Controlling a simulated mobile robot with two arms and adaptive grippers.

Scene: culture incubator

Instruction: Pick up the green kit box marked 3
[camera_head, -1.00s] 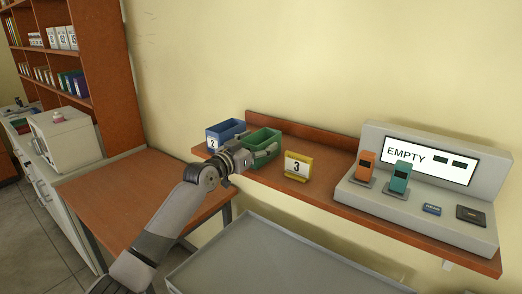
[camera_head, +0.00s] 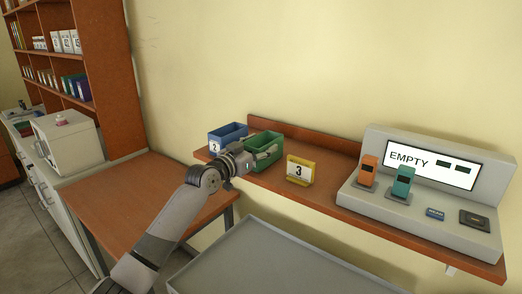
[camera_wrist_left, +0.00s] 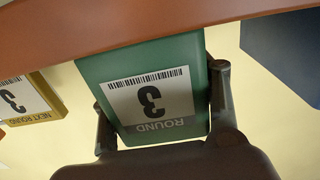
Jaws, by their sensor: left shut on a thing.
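The green kit box (camera_head: 266,141) is on the wooden wall shelf, between a blue box and a yellow sign. In the left wrist view the green box (camera_wrist_left: 141,62) shows upside down, with a white label reading "3" and "ROUND". My left gripper (camera_head: 263,155) reaches it from the front left. In the wrist view its fingers (camera_wrist_left: 162,100) lie against the two sides of the box, shut on it. The box is upright; I see no clear gap between it and the shelf. My right gripper is not in view.
The blue box (camera_head: 227,133) marked 2 stands close on the left. The yellow sign (camera_head: 300,171) with "3" stands to the right; the wrist view reads "NEXT ROUND". A grey console (camera_head: 440,165) showing "EMPTY" fills the shelf's right end. A low ledge (camera_head: 315,138) runs along the shelf's back.

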